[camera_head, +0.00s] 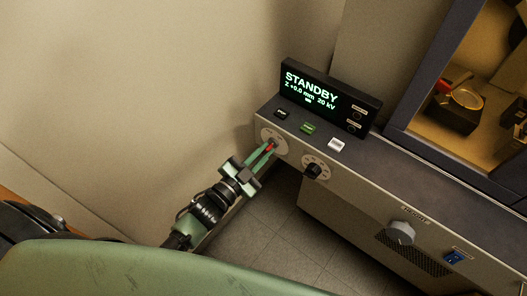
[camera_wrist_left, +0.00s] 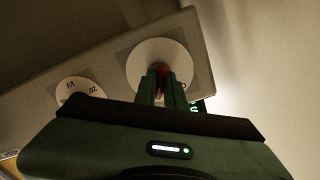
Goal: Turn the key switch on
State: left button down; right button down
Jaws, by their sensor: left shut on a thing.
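The key switch (camera_head: 269,146) is a small red key on a round pale plate (camera_head: 280,143) at the left end of the machine's front panel. My left gripper (camera_head: 267,151) reaches it from the lower left, and its green fingers are shut on the red key. In the left wrist view the fingers (camera_wrist_left: 161,90) close around the red key (camera_wrist_left: 162,72) in front of the round plate (camera_wrist_left: 158,52). The fingers hide most of the key, so its exact angle cannot be told. The right gripper is not in view.
A display (camera_head: 325,95) above the panel reads STANDBY. Black, green and white buttons (camera_head: 308,127) sit on the ledge. A black dial (camera_head: 313,170) is just right of the key plate. A grey knob (camera_head: 400,233) and a blue switch (camera_head: 453,257) are further right. Open floor lies below.

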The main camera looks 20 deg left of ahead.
pick_arm(q)
jog(key=c, duration=1.5)
grip_release()
jog(key=b+v, duration=0.1)
jog(key=v, duration=0.6)
jog(key=shift+s+a, duration=0.1)
jog(key=shift+s, duration=0.25)
